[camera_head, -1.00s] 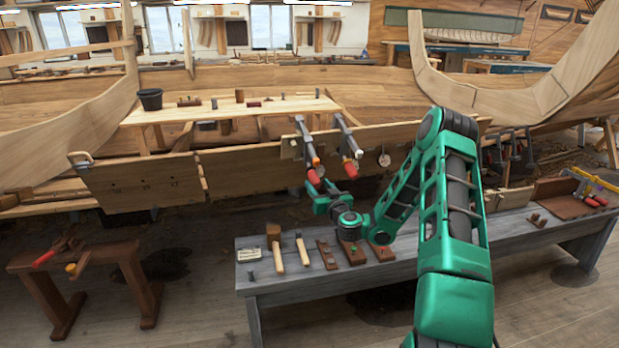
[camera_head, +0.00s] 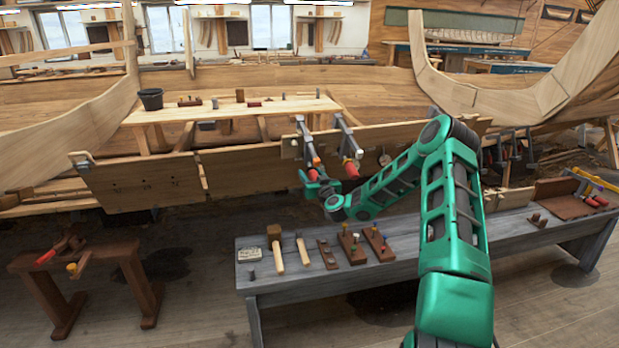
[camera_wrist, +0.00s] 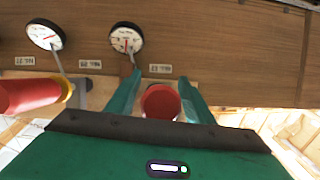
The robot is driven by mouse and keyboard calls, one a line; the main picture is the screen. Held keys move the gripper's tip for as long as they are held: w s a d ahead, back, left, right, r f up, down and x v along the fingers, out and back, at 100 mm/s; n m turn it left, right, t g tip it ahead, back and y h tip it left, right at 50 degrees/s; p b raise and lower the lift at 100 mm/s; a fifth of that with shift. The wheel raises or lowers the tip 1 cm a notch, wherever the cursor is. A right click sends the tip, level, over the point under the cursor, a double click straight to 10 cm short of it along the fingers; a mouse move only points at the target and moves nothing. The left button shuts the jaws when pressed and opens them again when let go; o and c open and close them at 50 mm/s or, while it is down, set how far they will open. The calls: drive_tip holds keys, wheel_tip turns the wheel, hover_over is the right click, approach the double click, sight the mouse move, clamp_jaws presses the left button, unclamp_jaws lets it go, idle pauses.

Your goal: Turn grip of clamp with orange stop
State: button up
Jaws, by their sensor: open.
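Two bar clamps hang on the plank in the head view. The left clamp has an orange stop (camera_head: 316,162) and a red grip below it, now partly hidden by my gripper (camera_head: 311,180). The right clamp has its own red grip (camera_head: 351,169). In the wrist view, my gripper (camera_wrist: 160,84) is open, with a finger on each side of a red grip (camera_wrist: 160,102) seen end-on. Whether the fingers touch it cannot be told. The other red grip (camera_wrist: 28,95), with a yellow ring, is at the left of the wrist view.
Two round dials, one left (camera_wrist: 45,35) and one nearer the middle (camera_wrist: 126,38), are on the plank close to the fingers. A grey bench (camera_head: 290,281) with mallets and wooden blocks stands below my arm. A small brown trestle (camera_head: 130,262) stands at the left.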

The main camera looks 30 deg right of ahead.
drive_tip(key=shift+c, duration=0.6)
drive_tip(key=c, duration=0.9)
drive_tip(key=shift+a+m+y, duration=0.15)
drive_tip(key=shift+m+y, duration=0.85)
drive_tip(key=shift+y, duration=0.1)
drive_tip(key=shift+a+r+m+t+y, duration=0.1)
drive_tip(key=shift+a+m+t+y, duration=0.1)
drive_tip(key=shift+m+t+y, duration=0.65)
drive_tip(key=shift+a+r+m+y, duration=0.1)
drive_tip(key=shift+a+m+y, duration=0.05)
drive_tip(key=shift+m+y, duration=1.1)
drive_tip(key=shift+s+a+r+m+t+y, duration=0.15)
drive_tip(key=shift+m+t+y, duration=0.5)
drive_tip(key=shift+m, duration=0.55)
